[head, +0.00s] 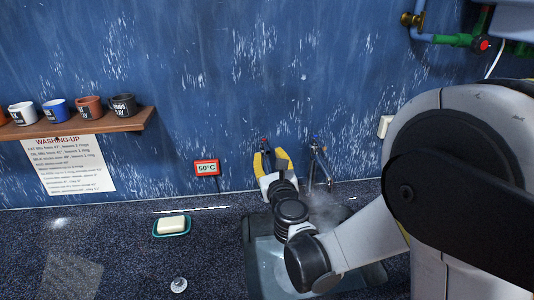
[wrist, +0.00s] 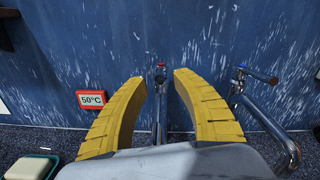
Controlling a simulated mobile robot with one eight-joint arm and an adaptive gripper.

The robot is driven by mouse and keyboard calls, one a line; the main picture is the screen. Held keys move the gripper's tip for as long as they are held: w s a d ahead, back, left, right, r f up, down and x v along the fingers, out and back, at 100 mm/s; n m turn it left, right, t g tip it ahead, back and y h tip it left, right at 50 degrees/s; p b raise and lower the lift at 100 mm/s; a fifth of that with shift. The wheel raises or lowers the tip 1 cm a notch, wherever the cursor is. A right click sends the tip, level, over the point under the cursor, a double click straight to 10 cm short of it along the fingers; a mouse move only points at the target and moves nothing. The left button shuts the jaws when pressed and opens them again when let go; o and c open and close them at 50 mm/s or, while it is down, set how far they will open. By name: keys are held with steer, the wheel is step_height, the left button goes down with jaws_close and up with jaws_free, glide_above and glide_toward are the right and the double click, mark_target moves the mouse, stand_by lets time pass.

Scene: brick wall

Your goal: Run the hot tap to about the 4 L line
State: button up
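The hot tap (wrist: 160,78), with a red mark on top, stands against the wall between my fingers. My gripper (wrist: 161,76) has its two yellow fingers apart, one on each side of the tap, with a gap showing on both sides. In the head view my gripper (head: 272,158) is at the wall above the sink. The blue-marked tap (wrist: 262,112) is to the right, its lever pointing right. The grey sink basin (head: 253,262) holds pale water, partly hidden by my arm. Whitish mist (head: 326,208) hangs below the right tap. I cannot read any litre line.
A red-framed display reading 50°C (head: 207,168) is on the wall left of the taps. A soap dish (head: 172,226) and a small clear plug-like item (head: 179,285) lie on the dark counter. A shelf (head: 75,125) holds several mugs above a washing-up notice (head: 68,165).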

mark_target(267, 149)
steer(key=shift+w+a, duration=0.15)
steer(key=shift+w, duration=1.55)
steer(key=shift+c, duration=0.5)
jaws_close()
